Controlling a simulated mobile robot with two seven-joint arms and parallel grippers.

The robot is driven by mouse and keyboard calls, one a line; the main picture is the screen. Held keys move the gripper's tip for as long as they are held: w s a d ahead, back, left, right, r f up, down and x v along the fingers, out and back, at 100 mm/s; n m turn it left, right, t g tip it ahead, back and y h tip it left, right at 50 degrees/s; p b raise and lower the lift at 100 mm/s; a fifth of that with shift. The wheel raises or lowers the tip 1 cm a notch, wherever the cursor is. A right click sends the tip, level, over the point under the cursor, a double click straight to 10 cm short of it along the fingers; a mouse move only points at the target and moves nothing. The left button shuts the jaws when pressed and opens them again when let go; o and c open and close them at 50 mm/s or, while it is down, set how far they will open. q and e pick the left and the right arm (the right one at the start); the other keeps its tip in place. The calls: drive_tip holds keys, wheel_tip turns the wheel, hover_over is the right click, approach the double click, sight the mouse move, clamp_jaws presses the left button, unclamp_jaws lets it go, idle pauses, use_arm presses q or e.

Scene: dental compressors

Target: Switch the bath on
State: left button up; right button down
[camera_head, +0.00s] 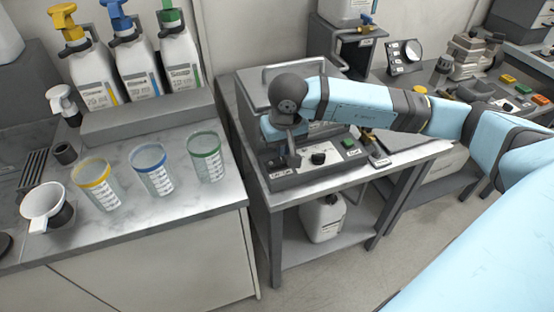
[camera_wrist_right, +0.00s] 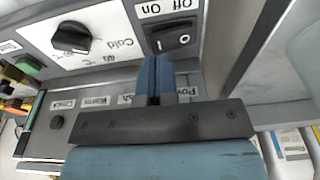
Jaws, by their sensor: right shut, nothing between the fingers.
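The bath (camera_head: 252,92) is a grey box unit with a lid on the middle bench, partly behind my right arm. Its sloped front panel (camera_head: 335,163) carries a black knob (camera_head: 318,158) and a green button (camera_head: 348,143). In the right wrist view, the black rocker switch (camera_wrist_right: 172,38), under an "Off On" label, lies just beyond my fingertips. The knob (camera_wrist_right: 72,38) with a "Cold" mark is to its left. I cannot tell which side of the rocker is pressed. My right gripper (camera_head: 294,160) is shut and empty over the panel's left end; it also shows in the wrist view (camera_wrist_right: 155,62). Contact with the switch is unclear.
On the left counter (camera_head: 150,225) stand several pump bottles (camera_head: 138,62) and cups with yellow, blue and green rims (camera_head: 152,170). A white jug (camera_head: 322,218) sits on the shelf below the bath. More equipment (camera_head: 468,55) stands at the back right.

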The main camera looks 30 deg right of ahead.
sight(282, 160)
drive_tip(key=shift+f+b, duration=1.2)
drive_tip(key=shift+f, duration=0.1)
idle(0.6)
drive_tip(key=shift+r, duration=0.1)
drive_tip(key=shift+r+p, duration=1.55)
drive_tip(key=shift+r, duration=1.95)
